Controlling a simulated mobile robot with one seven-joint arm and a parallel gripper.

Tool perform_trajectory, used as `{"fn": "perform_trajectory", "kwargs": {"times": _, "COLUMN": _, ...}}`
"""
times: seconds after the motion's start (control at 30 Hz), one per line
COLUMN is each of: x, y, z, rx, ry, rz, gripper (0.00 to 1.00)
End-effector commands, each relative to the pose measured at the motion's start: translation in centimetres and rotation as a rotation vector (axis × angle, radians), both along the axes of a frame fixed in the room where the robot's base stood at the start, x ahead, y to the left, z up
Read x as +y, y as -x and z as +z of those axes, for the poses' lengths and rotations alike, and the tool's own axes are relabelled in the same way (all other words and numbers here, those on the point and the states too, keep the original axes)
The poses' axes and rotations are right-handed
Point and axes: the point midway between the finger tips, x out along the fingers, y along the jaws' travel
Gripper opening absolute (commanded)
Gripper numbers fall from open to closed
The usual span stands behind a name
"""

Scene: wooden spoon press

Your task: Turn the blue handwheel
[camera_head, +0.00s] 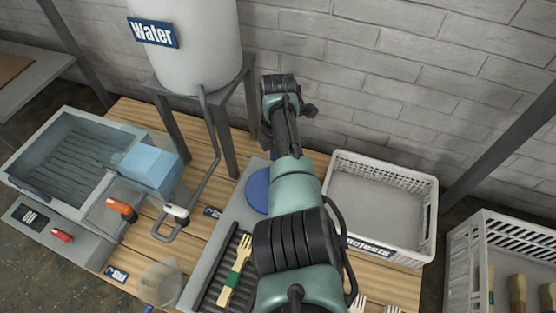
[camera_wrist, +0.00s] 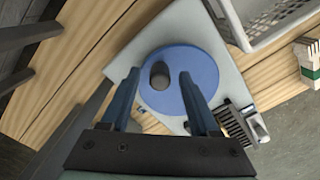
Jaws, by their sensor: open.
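The blue handwheel (camera_wrist: 199,70) is a flat round disc with a dark upright knob (camera_wrist: 160,74) on it, seen in the wrist view. It sits on a light grey press plate (camera_wrist: 178,22). In the head view only the left part of the handwheel (camera_head: 257,190) shows; my arm hides the rest. My gripper (camera_wrist: 158,78) is open, its two blue fingers apart over the wheel, with the knob showing between the fingertips. I cannot tell whether a finger touches the knob. In the head view my gripper is hidden behind my arm.
A white rejects crate (camera_head: 432,200) stands right of the press. A water tank (camera_head: 195,50) on a dark stand is behind, left. A fork-shaped wooden piece (camera_head: 236,270) lies on the dark slotted part of the press. A grey basin (camera_head: 60,118) stands at left.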

Motion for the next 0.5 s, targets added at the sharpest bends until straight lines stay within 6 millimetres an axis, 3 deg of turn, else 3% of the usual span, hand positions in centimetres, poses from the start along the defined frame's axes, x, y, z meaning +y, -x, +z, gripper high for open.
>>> {"fn": "perform_trajectory", "kwargs": {"times": 0.5, "x": 0.0, "y": 0.0, "z": 9.9, "rx": -0.002, "ry": -0.001, "rz": -0.001, "gripper": 0.62}}
